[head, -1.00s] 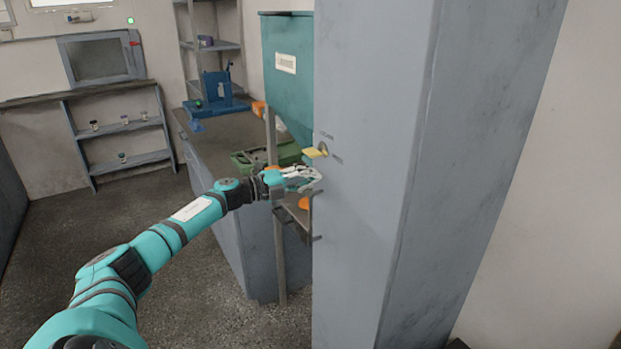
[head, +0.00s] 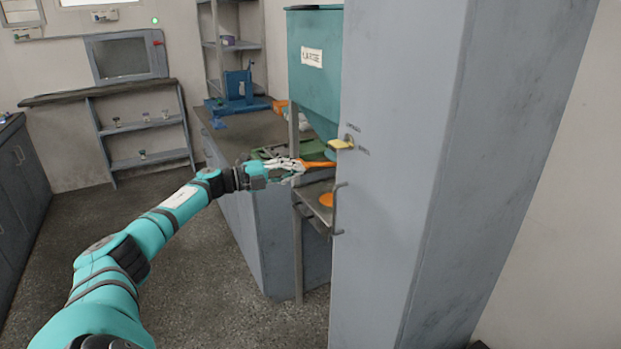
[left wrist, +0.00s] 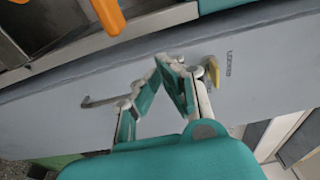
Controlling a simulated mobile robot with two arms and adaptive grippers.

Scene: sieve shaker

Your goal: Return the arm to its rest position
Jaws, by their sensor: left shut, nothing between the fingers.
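My left arm (head: 160,220), teal with dark joints, reaches in from the left in the head view. My left gripper (head: 295,165) is shut and empty, left of the tall grey cabinet (head: 400,200) and apart from it. In the left wrist view its fingertips (left wrist: 167,62) meet in front of the cabinet's grey face. A yellow lever (head: 341,143) on the cabinet's side is up and right of the gripper; it also shows in the left wrist view (left wrist: 211,70). My right gripper is not in view.
A hooked handle (head: 339,188) sticks out of the cabinet. A counter (head: 250,130) carries blue equipment (head: 235,90). The floor (head: 200,285) at left is clear.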

